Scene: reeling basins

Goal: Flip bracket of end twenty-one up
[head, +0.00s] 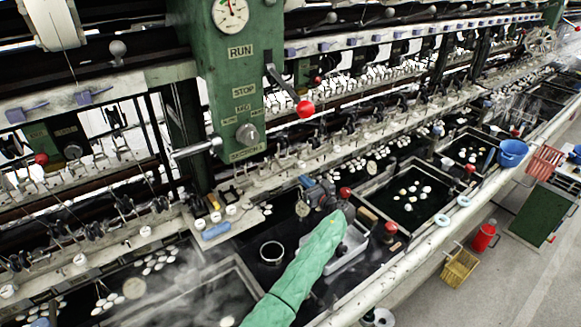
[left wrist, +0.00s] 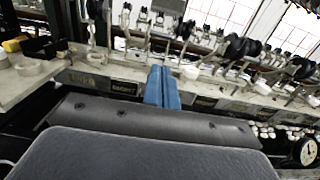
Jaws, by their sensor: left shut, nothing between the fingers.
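My left gripper (head: 306,182) reaches over the basins at the end of my green-sleeved arm, its blue fingers toward the machine's ledge. In the left wrist view the blue fingers (left wrist: 163,86) are pressed together with nothing between them. Their tips point at the front of the pale ledge (left wrist: 205,84), where small brackets and guides stand in a row. Small labels (left wrist: 125,88) run along the ledge's face, too blurred to read surely, so I cannot tell which bracket is twenty-one. No contact with a bracket is clear. My right gripper is not in view.
Dark water basins with pale cocoons (head: 412,192) lie on both sides of my arm. A green post (head: 228,90) with a gauge and red-knobbed lever (head: 304,108) stands at the back. A round dial (left wrist: 308,152) is at right in the wrist view. Steam (head: 195,297) rises lower left.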

